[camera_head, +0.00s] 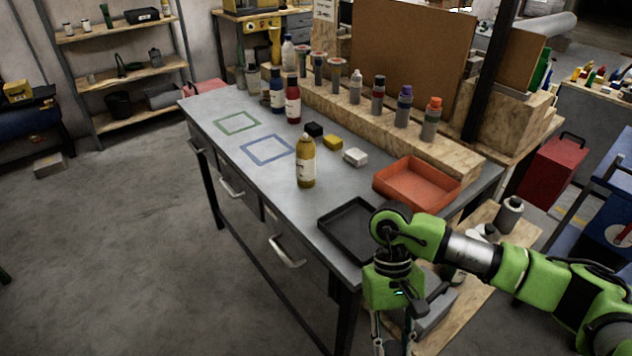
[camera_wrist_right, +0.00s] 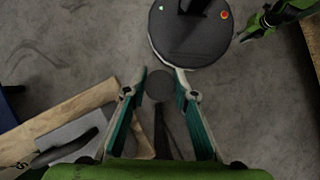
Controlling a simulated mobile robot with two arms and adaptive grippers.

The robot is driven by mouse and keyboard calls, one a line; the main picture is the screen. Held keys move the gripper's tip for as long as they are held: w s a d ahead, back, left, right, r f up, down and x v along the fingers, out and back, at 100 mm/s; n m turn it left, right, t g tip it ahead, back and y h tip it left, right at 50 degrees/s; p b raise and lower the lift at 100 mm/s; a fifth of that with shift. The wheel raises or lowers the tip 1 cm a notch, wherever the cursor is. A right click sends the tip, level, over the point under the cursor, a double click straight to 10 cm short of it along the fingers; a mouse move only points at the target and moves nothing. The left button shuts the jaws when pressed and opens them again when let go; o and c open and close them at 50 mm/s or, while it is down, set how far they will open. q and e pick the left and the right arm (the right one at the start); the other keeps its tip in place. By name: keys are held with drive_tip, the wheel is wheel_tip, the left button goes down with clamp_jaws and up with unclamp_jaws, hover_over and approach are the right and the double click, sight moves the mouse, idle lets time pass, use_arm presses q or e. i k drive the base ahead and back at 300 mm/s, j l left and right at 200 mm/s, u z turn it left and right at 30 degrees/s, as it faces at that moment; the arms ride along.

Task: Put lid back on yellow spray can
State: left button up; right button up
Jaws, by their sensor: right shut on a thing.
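The yellow spray can (camera_head: 306,165) stands upright on the grey workbench, with a pale nozzle on top and no lid on it. My right gripper (camera_head: 391,346) hangs low beside the bench's near right end, partly cut off by the bottom edge of the head view. In the right wrist view, my right gripper (camera_wrist_right: 160,74) is shut on a small dark round thing (camera_wrist_right: 160,86) that looks like a lid, held above the floor. A green and black part of my other arm shows at the top right there; its jaws are not clear.
Red (camera_head: 293,100) and blue (camera_head: 277,95) bottles stand behind. Several spray cans line a wooden ledge at the back.

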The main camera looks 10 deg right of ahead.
sight(305, 147)
drive_tip(key=l+u, duration=0.1)
drive_tip(key=l, duration=0.35)
drive_tip(key=l+u, duration=0.15)
drive_tip(key=l, duration=0.35)
drive_tip(key=k+l+u, duration=0.1)
drive_tip(key=l, duration=0.35)
drive_tip(key=k+l+u, duration=0.15)
drive_tip(key=l, duration=0.3)
drive_tip(key=l+u, duration=0.1)
drive_tip(key=l, duration=0.35)
drive_tip(key=k, duration=0.05)
